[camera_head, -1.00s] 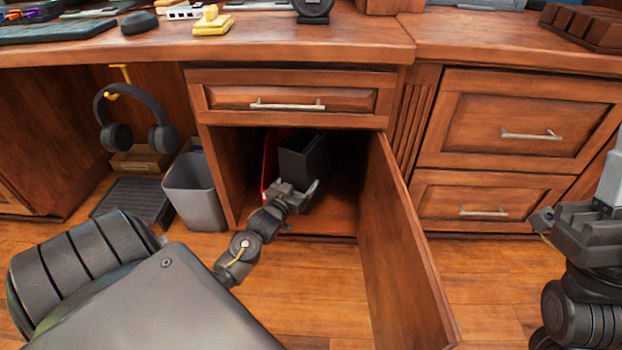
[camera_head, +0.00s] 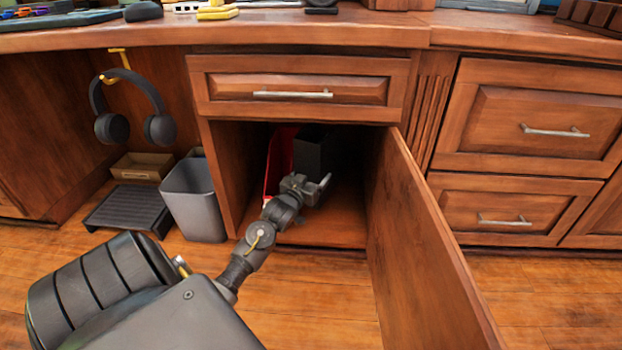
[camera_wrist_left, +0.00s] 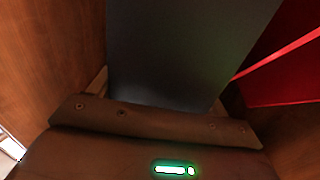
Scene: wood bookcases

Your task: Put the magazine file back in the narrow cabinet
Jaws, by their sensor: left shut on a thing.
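The dark grey magazine file (camera_head: 308,150) is upright inside the open narrow cabinet (camera_head: 345,228), under its drawer. My left gripper (camera_head: 310,188) reaches into the cabinet and is shut on the file's near side. In the left wrist view the file (camera_wrist_left: 190,45) fills the middle, just beyond the gripper (camera_wrist_left: 160,108). I cannot tell whether the file's base touches the cabinet floor. My right gripper is not in view.
A red file (camera_head: 279,162) stands left of the grey one inside the cabinet. The cabinet door (camera_head: 425,255) is swung open on the right. A grey bin (camera_head: 193,200) stands just left, beside a black step (camera_head: 132,210). Headphones (camera_head: 130,105) hang above.

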